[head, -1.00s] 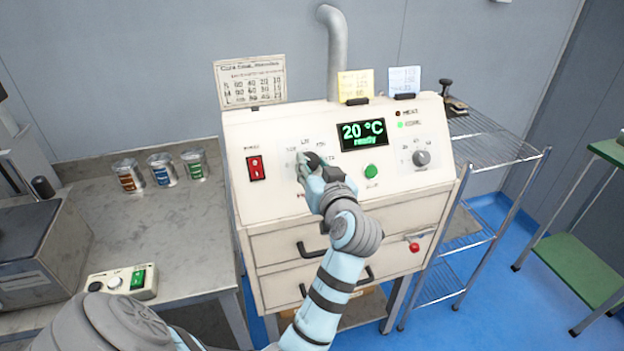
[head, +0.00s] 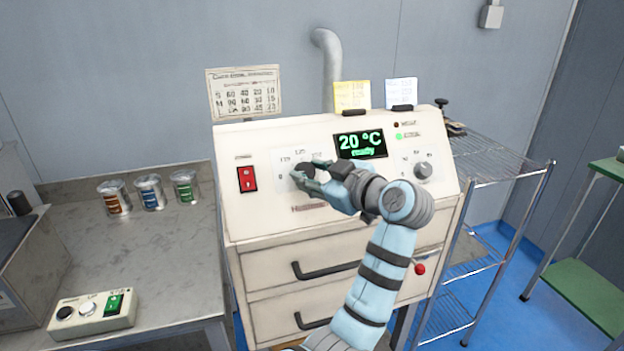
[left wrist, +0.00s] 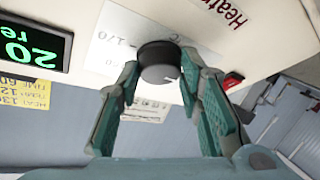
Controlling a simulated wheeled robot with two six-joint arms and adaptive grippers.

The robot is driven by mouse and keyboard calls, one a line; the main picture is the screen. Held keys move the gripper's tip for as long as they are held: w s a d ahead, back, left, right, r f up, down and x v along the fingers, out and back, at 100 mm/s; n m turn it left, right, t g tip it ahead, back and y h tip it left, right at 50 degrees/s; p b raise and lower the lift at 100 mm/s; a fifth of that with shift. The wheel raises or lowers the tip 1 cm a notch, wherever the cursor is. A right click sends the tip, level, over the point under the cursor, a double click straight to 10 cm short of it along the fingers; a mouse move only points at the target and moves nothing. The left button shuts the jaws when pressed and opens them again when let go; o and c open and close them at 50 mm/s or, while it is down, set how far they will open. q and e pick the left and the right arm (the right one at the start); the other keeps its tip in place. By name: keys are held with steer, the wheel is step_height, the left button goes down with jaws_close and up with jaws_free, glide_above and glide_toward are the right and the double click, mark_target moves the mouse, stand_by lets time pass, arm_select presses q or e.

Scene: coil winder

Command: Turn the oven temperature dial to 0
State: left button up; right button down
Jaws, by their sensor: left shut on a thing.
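The temperature dial (head: 303,170) is a dark round knob on a white scale plate, left of the display (head: 360,143) on the cream oven panel (head: 235,215). The display reads 20 °C in green, with "ready" below. My left gripper (head: 306,174) reaches the dial from the right and is shut on it. In the left wrist view the dial (left wrist: 158,62) sits between the two teal fingers of the gripper (left wrist: 160,80). A pale mark shows on its face. The fingers partly hide the scale, so the exact setting cannot be read. My right gripper is not in view.
Two drawers with black handles (head: 325,270) lie below. Several cans (head: 150,192) and a control box (head: 92,313) stand on the left bench.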

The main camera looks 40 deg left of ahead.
arm_select(q)
steer(key=shift+f, duration=0.1)
stand_by(0.4)
steer(key=o, duration=1.2)
steer(key=shift+w, duration=0.1)
steer(key=shift+c, duration=0.2)
step_height(320, 180, up, 10)
